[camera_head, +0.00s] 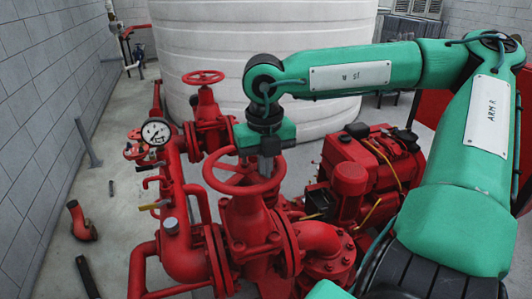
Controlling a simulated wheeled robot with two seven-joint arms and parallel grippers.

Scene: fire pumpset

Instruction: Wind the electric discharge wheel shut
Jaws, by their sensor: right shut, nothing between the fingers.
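A large red handwheel (220,186) lies level on top of a red valve in the middle foreground. A smaller red handwheel (203,77) tops another valve further back. Which one is the electric discharge wheel, I cannot tell from labels. My right gripper (266,170) points down at the far right part of the near wheel, its fingers shut and empty. The fingertips overlap the wheel in view, and whether they touch it is unclear. My right wrist hides part of the background behind the wheel. My left gripper is not in view.
A pressure gauge (156,131) and red pipes stand left of the valve. A red engine (372,165) sits to the right. A big white tank (270,45) fills the back. A loose red elbow (82,222) lies on the floor at left, where there is free room.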

